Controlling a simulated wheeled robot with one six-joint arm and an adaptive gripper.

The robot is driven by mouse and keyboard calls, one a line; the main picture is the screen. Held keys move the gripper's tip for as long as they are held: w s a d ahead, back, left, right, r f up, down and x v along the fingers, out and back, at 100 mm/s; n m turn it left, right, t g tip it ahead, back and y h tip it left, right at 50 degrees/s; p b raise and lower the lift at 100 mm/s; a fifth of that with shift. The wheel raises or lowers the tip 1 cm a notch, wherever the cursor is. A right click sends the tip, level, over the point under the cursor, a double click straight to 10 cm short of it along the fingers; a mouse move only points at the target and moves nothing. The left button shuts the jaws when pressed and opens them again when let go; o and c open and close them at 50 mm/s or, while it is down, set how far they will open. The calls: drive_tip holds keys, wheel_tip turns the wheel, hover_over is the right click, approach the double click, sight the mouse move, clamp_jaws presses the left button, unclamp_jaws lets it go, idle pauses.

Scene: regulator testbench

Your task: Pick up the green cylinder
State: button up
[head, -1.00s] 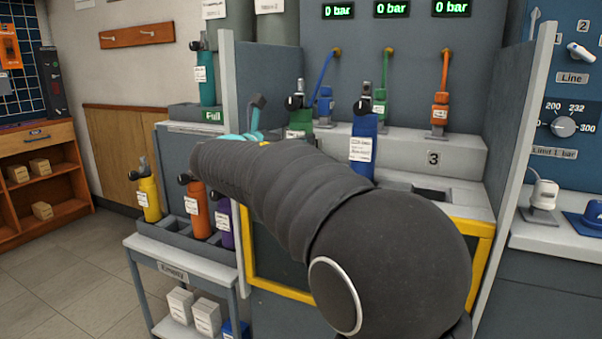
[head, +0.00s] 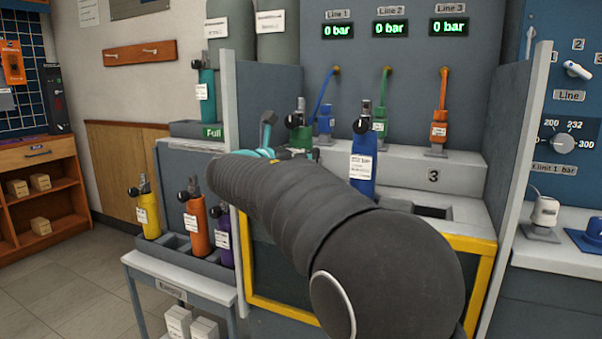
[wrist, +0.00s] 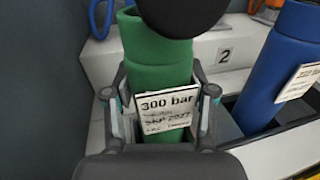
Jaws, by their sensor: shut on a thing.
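The green cylinder (head: 301,138) stands upright at the left end of the bench, beside the grey side panel. In the wrist view the green cylinder (wrist: 158,65) fills the space between the fingers, with a white "300 bar" label facing the camera. My gripper (wrist: 158,97) is shut on its body, one finger on each side. A dark rounded part covers the cylinder's top in that view. Its foot is hidden behind my gripper, so I cannot tell whether it touches the bench. In the head view my dark forearm hides most of the gripper.
A blue cylinder (head: 362,165) stands close to the right of the green one. The grey side panel (head: 262,105) is close on the left. Yellow (head: 149,215), orange (head: 197,228) and purple cylinders stand in a rack at lower left. Thin hoses hang behind.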

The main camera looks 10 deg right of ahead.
wheel_tip(320, 180, up, 18)
drive_tip(key=p, duration=0.4)
drive_tip(key=shift+p, duration=0.4)
drive_tip(key=shift+r, duration=0.1)
drive_tip(key=shift+s+d, duration=0.1)
